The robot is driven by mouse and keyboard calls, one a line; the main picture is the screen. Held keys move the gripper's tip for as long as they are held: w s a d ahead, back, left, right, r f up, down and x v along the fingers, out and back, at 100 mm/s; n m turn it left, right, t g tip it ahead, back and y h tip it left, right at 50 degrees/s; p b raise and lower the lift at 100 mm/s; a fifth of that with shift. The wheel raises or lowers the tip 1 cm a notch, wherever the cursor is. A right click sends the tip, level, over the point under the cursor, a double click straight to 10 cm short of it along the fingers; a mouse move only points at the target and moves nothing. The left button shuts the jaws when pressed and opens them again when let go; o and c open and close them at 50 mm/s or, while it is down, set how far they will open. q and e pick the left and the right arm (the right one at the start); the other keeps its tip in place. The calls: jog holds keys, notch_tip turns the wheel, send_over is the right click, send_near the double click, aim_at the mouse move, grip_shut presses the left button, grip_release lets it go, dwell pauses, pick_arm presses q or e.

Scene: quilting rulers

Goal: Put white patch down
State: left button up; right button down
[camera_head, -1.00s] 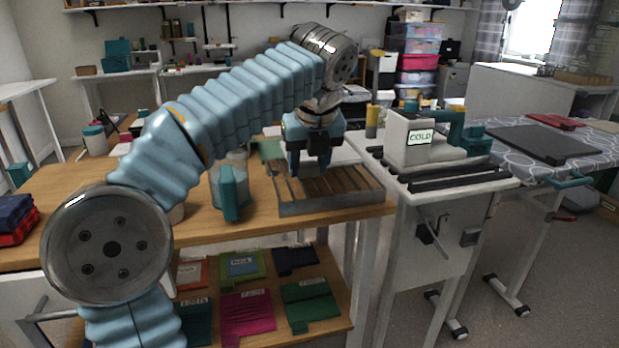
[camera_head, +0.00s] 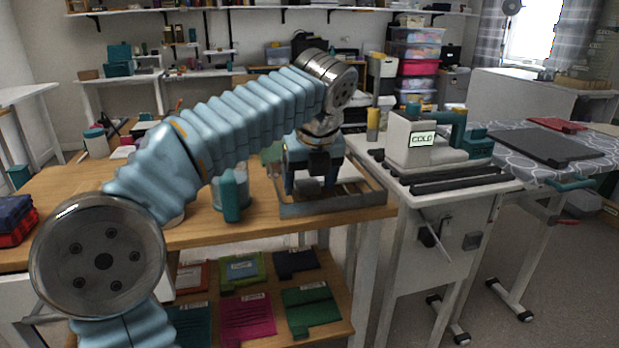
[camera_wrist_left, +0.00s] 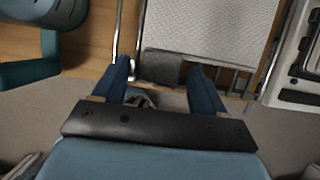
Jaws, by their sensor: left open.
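A pale, finely textured white panel, seemingly the white patch (camera_wrist_left: 212,28), lies flat over the slatted rack (camera_wrist_left: 243,84) in the left wrist view. A small dark grey block (camera_wrist_left: 161,67) adjoins its near edge. My left gripper (camera_wrist_left: 160,75) is open, its two blue fingers on either side of the block with gaps showing. In the head view my left gripper (camera_head: 309,187) is low over the rack (camera_head: 335,206) on the wooden table and hides much of it. My right gripper is not in view.
The white machine with the COLD sign (camera_head: 420,140) is on the bench to the right. Coloured templates (camera_head: 243,268) lie on the shelf below. The table's front edge is close to the rack.

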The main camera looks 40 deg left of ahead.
pick_arm(q)
jog(key=p+v, duration=0.1)
jog(key=v, duration=1.1)
jog(key=shift+r, duration=0.15)
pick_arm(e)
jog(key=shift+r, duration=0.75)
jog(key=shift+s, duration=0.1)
